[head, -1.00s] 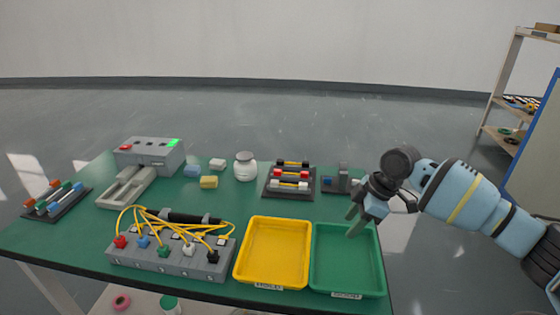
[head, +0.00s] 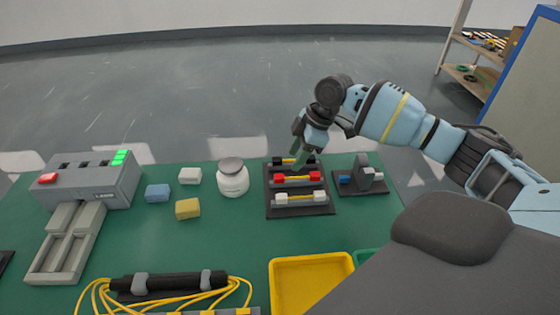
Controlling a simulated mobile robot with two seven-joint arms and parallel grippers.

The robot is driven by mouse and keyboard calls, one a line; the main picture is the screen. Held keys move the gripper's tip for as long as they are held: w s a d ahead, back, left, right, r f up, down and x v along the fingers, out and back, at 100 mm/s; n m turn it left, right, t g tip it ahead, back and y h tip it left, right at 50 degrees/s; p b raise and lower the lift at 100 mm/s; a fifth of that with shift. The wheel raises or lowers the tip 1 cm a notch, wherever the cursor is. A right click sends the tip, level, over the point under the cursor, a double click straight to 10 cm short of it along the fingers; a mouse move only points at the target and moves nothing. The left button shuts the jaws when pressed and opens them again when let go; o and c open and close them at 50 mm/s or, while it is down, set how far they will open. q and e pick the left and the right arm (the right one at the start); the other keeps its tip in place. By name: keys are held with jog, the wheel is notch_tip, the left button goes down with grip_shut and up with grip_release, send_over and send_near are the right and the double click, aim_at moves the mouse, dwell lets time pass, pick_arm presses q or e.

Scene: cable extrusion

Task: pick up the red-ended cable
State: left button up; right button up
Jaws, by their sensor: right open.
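The red-ended cable (head: 297,179) lies in the middle row of a black rack (head: 298,211), a short yellow cable with a red block at each end. A black-ended cable (head: 283,161) lies behind it, partly hidden by my gripper, and a white-ended cable (head: 300,199) lies in front. My right gripper (head: 300,160) points down at the rear of the rack, open and empty, by the black-ended cable and just behind the red-ended one. I cannot tell its exact height or whether it touches anything. My left gripper is not in view.
Small blocks and a grey machine (head: 90,180) are further left. A yellow tray (head: 300,285) and a cable holder (head: 165,284) are in front. Green table is bare between.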

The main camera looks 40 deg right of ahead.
aim_at(282, 176)
jog(key=shift+w, duration=0.25)
jog(key=shift+s, duration=0.2)
jog(key=shift+a+f, duration=0.2)
jog(key=shift+f, duration=0.2)
jog(key=shift+w+x, duration=0.15)
jog(key=shift+x, duration=1.55)
jog(key=shift+w+x, duration=0.15)
jog(key=shift+x, duration=1.55)
jog(key=shift+r, duration=0.15)
grip_shut()
